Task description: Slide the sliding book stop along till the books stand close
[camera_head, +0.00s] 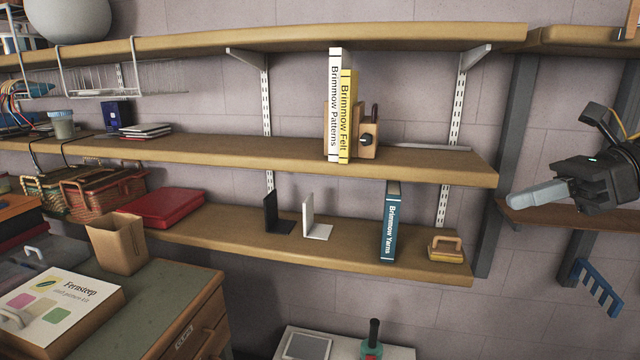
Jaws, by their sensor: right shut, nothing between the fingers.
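A white book (333,105), "Brimmow Patterns", and a yellow book (347,115), "Brimmow Felt", stand upright side by side on the middle shelf (240,153). Right of them stands a wooden block with a dark knob, apparently the sliding book stop (370,143). It looks close to the yellow book; I cannot tell whether they touch. A teal book (391,222), "Brimmow Yarns", stands alone on the lower shelf. My right gripper (514,205) is shut and empty at the right, pointing left, well apart from the stop. My left gripper is out of view.
The lower shelf (350,258) holds a black bookend (277,215), a white bookend (315,222) and a yellow-based wooden-handled item (446,248). The middle shelf is clear right of the stop. A dark upright post (508,150) and a small right-hand shelf (560,216) are near my right gripper.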

